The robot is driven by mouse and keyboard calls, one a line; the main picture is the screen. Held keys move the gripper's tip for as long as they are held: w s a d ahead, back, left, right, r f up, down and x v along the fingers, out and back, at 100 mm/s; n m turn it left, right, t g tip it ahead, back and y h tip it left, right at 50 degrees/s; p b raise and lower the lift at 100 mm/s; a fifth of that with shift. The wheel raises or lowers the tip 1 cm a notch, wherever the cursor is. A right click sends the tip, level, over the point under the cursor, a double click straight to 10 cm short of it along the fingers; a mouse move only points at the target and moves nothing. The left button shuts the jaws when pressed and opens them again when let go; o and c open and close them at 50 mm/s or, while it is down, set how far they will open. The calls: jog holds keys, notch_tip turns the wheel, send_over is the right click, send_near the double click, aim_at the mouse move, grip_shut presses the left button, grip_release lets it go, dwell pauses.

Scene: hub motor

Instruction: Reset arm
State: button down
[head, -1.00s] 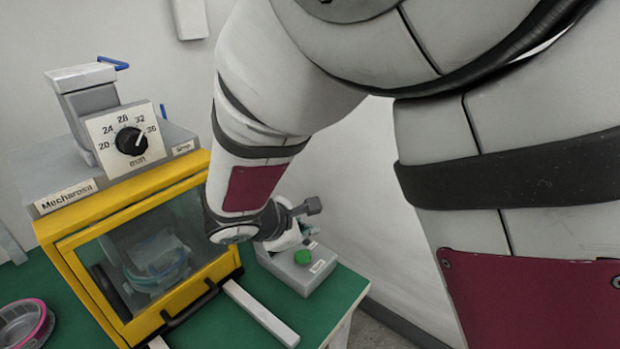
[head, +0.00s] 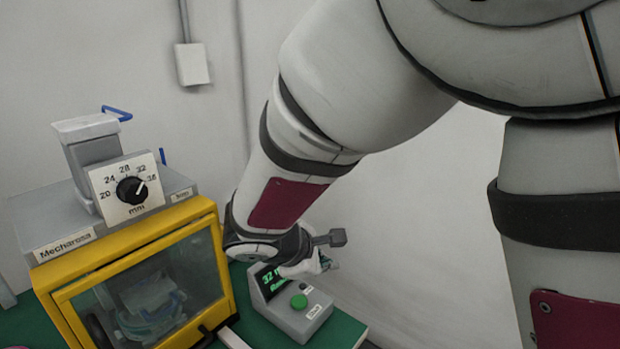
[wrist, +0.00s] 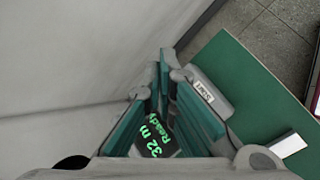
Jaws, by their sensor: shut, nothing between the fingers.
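My gripper (head: 326,264) hangs over the far part of a small grey control box (head: 312,318) in the head view, apart from it as far as I can tell. In the wrist view my gripper (wrist: 164,62) has its two teal-padded fingers close together at the tips, with nothing between them. The box has a green button (head: 299,301) and a dark display (head: 270,282) with green text starting "32 m". The display (wrist: 160,138) also shows in the wrist view, reading "Ready" and partly covered by the fingers.
A grey and yellow machine (head: 60,277) with a glass door and a dial (head: 131,190) stands left of my arm. The green table top (head: 343,333) ends just right of the control box. A plain wall is close behind. Floor tiles (wrist: 262,42) show beyond the table edge.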

jog(key=s+d+r+m+g+y+p, duration=0.1)
jog(key=s+d+r+m+g, duration=0.1)
jog(key=s+d+r+m, duration=0.4)
jog(key=s+d+r+m+g+p, duration=0.1)
jog(key=s+d+r+m, duration=0.4)
jog(key=d, duration=0.4)
jog(key=s+d+r+m+y+p, duration=0.1)
jog(key=s+r+m+y, duration=0.1)
jog(key=s, duration=0.6)
jog(key=s+d+r+m+y+p, duration=0.1)
jog(key=s+r+m+y, duration=0.1)
jog(key=s+m, duration=0.3)
jog(key=s+r, duration=0.1)
jog(key=s, duration=0.2)
jog(key=shift+s, duration=0.15)
jog(key=c, duration=2.3)
grip_release()
jog(key=shift+d, duration=0.1)
